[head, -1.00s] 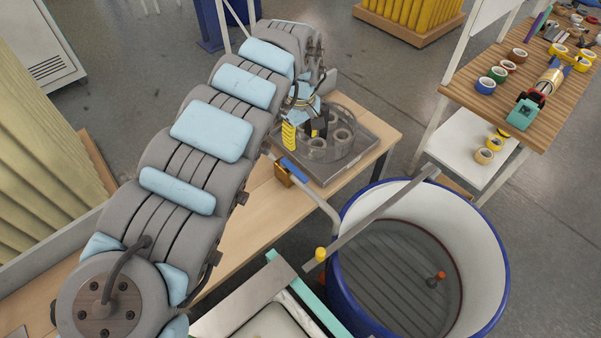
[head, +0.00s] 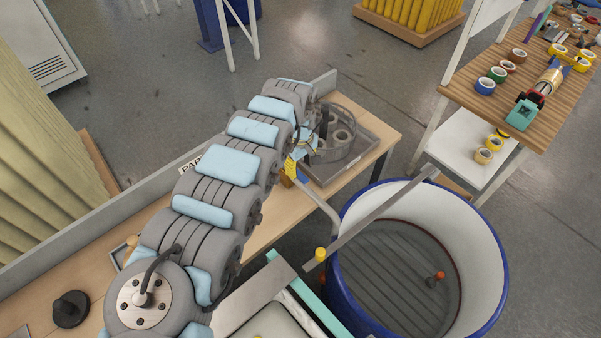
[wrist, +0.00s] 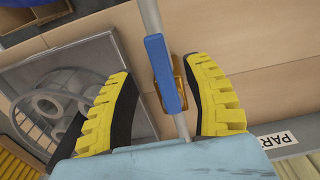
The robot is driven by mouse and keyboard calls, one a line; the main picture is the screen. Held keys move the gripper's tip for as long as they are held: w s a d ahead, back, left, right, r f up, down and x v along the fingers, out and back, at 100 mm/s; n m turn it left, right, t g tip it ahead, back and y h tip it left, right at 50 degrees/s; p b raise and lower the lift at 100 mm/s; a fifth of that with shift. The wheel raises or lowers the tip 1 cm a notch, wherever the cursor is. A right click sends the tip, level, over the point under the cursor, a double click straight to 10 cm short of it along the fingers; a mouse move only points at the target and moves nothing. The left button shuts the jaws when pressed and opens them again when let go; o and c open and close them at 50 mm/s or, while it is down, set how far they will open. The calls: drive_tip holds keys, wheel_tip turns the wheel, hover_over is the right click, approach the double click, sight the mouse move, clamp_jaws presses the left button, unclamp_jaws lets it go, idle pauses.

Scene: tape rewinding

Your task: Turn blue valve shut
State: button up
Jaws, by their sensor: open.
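The blue valve (wrist: 165,72) shows in the wrist view as a long blue lever with an orange-brown body beside it. The lever lies roughly in line with a thin grey pipe. My gripper (wrist: 157,66) is open, with one yellow-ribbed finger on each side of the lever. A gap shows between each finger and the lever, and nothing is held. In the head view, my gripper (head: 291,167) is at the table, over the valve. It hides the blue lever there; only a bit of the brown body (head: 286,181) shows.
A wire basket with grey rolls (head: 337,135) stands in a grey tray just beyond my gripper. The grey pipe (head: 325,208) bends toward a large blue-rimmed tub (head: 485,310). A wooden bench with tape rolls (head: 484,130) is at the right.

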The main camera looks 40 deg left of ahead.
sight(301, 175)
drive_tip(key=shift+f, duration=1.8)
clamp_jaws()
